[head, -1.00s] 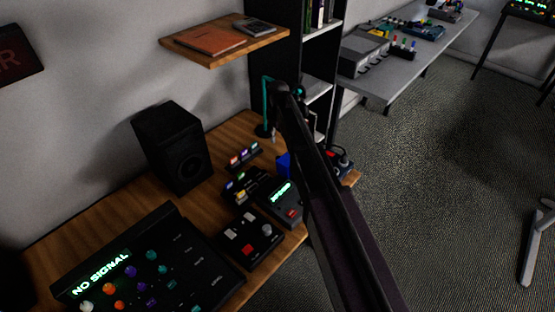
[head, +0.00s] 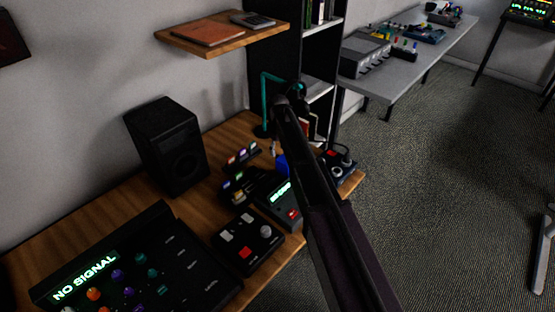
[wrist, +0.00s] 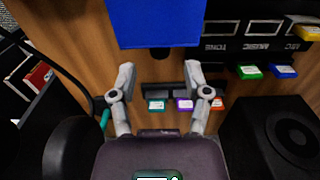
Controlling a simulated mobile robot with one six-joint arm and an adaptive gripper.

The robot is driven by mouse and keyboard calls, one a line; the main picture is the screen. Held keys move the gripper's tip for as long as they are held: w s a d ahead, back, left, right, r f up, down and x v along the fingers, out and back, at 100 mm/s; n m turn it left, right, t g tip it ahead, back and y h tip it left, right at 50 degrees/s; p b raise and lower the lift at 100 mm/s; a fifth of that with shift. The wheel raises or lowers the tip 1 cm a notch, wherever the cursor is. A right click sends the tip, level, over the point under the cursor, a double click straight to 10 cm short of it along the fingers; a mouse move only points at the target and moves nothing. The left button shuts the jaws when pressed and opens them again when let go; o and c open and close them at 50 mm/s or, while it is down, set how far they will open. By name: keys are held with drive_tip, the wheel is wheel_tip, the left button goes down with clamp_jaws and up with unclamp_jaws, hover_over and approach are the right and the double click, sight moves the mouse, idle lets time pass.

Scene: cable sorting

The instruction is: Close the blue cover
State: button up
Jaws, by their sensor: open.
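The blue cover (wrist: 155,22) fills the top middle of the wrist view as a flat panel, cut off by the picture's top edge. In the head view only a small blue part (head: 282,165) shows beside my arm. My gripper (wrist: 160,80) is open and empty in the wrist view, its two fingers apart and pointing toward the cover's lower edge. A gap seems to lie between the fingertips and the cover, but I cannot tell the depth. My arm hides much of the cover in the head view, and its hinge is not visible.
A rack with teal, purple and orange cartridges (wrist: 184,104) lies close to the fingers. A black speaker (head: 167,146), a teal lamp (head: 266,105), a box with a red button (head: 247,244) and a joystick box (head: 341,163) stand on the wooden desk (head: 115,206).

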drive_tip(key=shift+f+b, duration=1.3)
drive_tip(key=shift+f, duration=0.3)
drive_tip(key=shift+c, duration=0.2)
clamp_jaws()
